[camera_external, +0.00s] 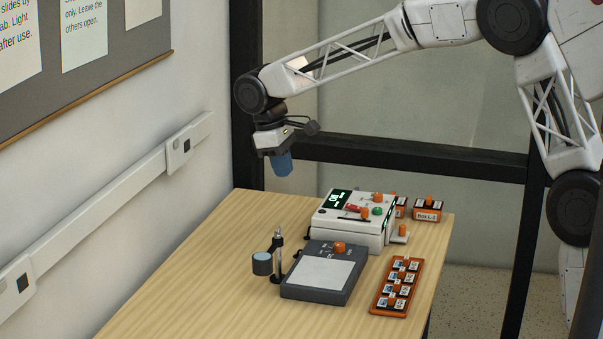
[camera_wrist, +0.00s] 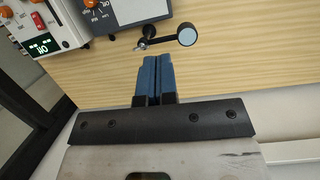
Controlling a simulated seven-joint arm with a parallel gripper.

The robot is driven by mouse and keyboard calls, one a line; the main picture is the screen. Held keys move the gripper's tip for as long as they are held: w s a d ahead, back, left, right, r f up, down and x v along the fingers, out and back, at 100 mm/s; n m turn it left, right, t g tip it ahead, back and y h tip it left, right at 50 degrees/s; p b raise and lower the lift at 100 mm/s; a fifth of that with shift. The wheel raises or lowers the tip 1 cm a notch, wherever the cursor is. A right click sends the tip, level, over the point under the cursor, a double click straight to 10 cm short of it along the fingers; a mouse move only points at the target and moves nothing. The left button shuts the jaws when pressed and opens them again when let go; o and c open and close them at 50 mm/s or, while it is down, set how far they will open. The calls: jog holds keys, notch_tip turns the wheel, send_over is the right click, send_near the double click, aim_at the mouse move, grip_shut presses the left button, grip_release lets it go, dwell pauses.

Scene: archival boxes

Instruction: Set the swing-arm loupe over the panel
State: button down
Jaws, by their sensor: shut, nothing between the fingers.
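The swing-arm loupe (camera_external: 263,263) is a small round lens head on a short arm from a dark post at the left edge of the light panel. Its head points left, over bare table and off the panel. The light panel (camera_external: 322,275) is a dark grey slab with a pale top and an orange knob (camera_external: 340,247). In the wrist view the loupe (camera_wrist: 187,35) shows beyond my fingertips, with a corner of the panel (camera_wrist: 140,10) above it. My gripper (camera_external: 281,163) has blue fingers, shut and empty, high above the table's back part, apart from the loupe.
A white device (camera_external: 350,228) with a lit display, knobs and buttons stands behind the panel. An orange tray (camera_external: 385,302) of slides lies to the right, with small orange-labelled boxes (camera_external: 427,212) behind. The wooden table (camera_external: 190,285) is clear at left. A wall is on the left.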

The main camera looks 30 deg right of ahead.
aim_at(269, 256)
jog(key=w+a+f, duration=0.2)
jog(key=a+f, duration=0.1)
jog(key=a, duration=0.2)
jog(key=w+a+f+n+h, duration=0.1)
jog(key=w+a+f, duration=0.1)
jog(key=a, duration=0.3)
jog(key=w+a+f+n, duration=0.1)
jog(key=w+a+f, duration=0.2)
jog(key=a+f, duration=0.1)
jog(key=shift+a+f+g, duration=0.4)
jog(key=shift+a, duration=0.35)
jog(key=shift+f, duration=0.1)
jog(key=s+d+f, duration=0.4)
jog(key=d+f, duration=0.2)
jog(key=f, duration=0.3)
jog(key=shift+s+d, duration=0.15)
jog(key=shift+s, duration=0.15)
